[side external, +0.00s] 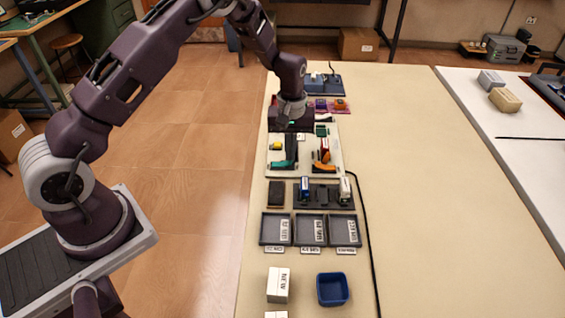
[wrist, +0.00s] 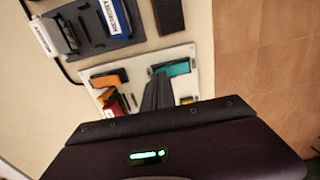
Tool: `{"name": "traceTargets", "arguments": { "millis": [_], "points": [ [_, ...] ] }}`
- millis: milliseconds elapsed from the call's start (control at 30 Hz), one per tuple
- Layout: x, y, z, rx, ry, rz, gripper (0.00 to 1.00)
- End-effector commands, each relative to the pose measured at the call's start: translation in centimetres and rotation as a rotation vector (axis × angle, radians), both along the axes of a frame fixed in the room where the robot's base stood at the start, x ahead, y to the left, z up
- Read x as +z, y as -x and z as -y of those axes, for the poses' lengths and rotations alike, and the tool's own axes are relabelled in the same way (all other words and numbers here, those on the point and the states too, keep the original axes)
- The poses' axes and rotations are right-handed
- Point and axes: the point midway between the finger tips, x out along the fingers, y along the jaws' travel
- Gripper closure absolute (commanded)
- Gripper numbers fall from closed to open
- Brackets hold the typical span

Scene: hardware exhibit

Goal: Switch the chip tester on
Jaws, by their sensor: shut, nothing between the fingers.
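My gripper (side external: 290,160) points down over the left part of a white board (side external: 304,171) in the side external view. Its fingers are together and empty; they also show dark in the wrist view (wrist: 158,82). The fingertips appear beside a teal part (wrist: 175,68) on the board; I cannot tell whether they touch it. An orange part (wrist: 108,78) and a red part (wrist: 113,107) also sit on the board. A blue-grey device (side external: 325,86) stands at the far end of the table, partly hidden by my arm. No label shows which thing is the chip tester.
A dark fixture (side external: 324,194) with upright modules stands in front of the board. Nearer are three grey trays (side external: 311,230), a white box (side external: 278,285) and a blue bin (side external: 332,289). A black cable (side external: 366,225) runs along their right side. The table's right part is clear.

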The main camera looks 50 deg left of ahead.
Motion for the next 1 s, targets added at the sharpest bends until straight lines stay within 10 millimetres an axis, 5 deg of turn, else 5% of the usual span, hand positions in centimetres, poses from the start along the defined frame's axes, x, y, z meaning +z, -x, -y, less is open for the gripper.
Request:
{"name": "traceTargets", "arguments": {
  "millis": [1000],
  "points": [
    [-0.8,-0.1,0.0,0.0,0.0,0.003,1.0]
  ]
}}
